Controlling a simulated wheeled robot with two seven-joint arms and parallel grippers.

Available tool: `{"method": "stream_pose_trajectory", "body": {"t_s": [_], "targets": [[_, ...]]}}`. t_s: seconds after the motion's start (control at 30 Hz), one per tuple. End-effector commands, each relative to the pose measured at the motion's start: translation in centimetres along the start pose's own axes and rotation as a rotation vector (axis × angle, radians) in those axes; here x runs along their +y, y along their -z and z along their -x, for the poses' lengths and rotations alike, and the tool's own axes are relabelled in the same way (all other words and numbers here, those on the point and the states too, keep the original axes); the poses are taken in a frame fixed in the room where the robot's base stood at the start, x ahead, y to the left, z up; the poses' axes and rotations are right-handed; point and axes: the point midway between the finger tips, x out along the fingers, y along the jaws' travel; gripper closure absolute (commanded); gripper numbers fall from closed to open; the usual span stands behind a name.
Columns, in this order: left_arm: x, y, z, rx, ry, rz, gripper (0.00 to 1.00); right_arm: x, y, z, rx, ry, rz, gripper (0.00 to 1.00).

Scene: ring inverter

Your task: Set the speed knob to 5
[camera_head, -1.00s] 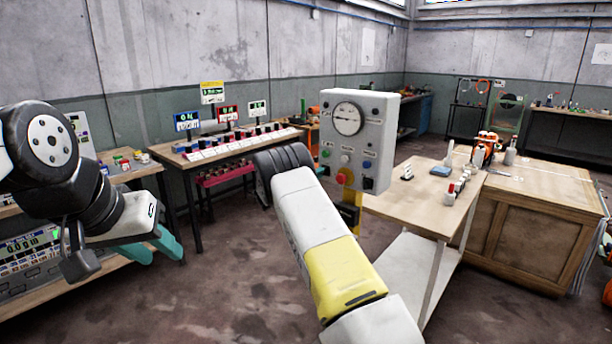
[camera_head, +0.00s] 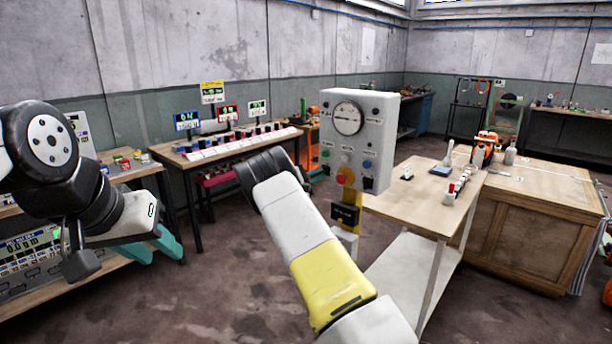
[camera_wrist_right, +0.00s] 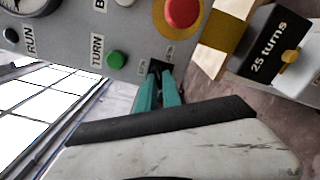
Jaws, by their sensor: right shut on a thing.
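The grey control panel (camera_head: 385,128) stands upright with a round white gauge (camera_head: 347,118) at its top; the gauge's reading is too small to tell. It carries a green button (camera_wrist_right: 117,59) and a red mushroom button (camera_wrist_right: 183,10), which also shows in the head view (camera_head: 345,175). In the right wrist view the teal fingers of my right gripper (camera_wrist_right: 160,82) are shut at a small dark knob (camera_wrist_right: 158,66) at the panel's edge; the fingers partly hide it, and its setting is not readable. My left gripper (camera_head: 153,249) hangs open and empty at the left, far from the panel.
A black "25 turns" box (camera_wrist_right: 268,55) sits below the panel by a yellow strip (camera_wrist_right: 227,32). A wooden table (camera_head: 415,205) with small items stands right of the panel. A bench (camera_head: 185,158) with several parts stands behind. Floor between is clear.

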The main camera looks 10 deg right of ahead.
Motion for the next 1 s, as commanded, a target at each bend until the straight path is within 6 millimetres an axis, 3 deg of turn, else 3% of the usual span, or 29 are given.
{"method": "stream_pose_trajectory", "body": {"t_s": [1.0], "targets": [[0.00, 0.00, 0.00, 0.000, 0.000, 0.000, 0.64, -0.32, 0.02, 0.12, 0.003, 0.001, 0.966, 1.00]]}}
